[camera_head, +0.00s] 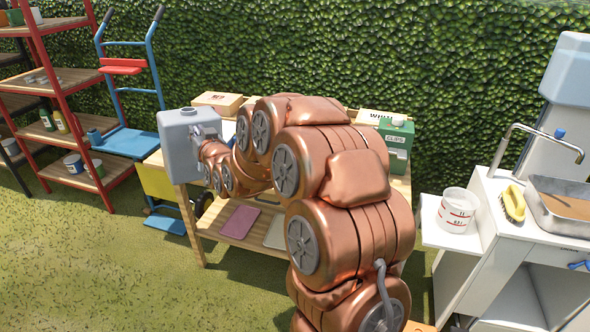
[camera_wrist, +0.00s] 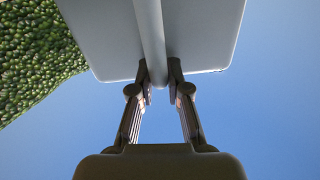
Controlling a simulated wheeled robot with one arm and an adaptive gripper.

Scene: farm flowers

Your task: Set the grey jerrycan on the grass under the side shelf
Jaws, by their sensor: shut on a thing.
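The grey jerrycan (camera_head: 187,138) is in the air at the left of the wooden table in the head view. My gripper (camera_head: 210,138) is at its right side. In the wrist view the jerrycan (camera_wrist: 108,35) fills the top, and my gripper (camera_wrist: 160,78) has its two fingers closed around its narrow grey bar. The white side shelf (camera_head: 432,236) juts from the left of the white sink unit at the right. The grass (camera_head: 240,295) shows at the left and front; the patch under the side shelf is largely hidden by the shelf and my arm.
A white bucket with red marks (camera_head: 456,209) stands on the side shelf. A yellow brush (camera_head: 512,203) lies on the sink unit. The wooden table (camera_head: 230,245) carries boxes and a green carton (camera_head: 397,146). A blue hand truck (camera_head: 125,140) and red rack (camera_head: 62,95) stand left.

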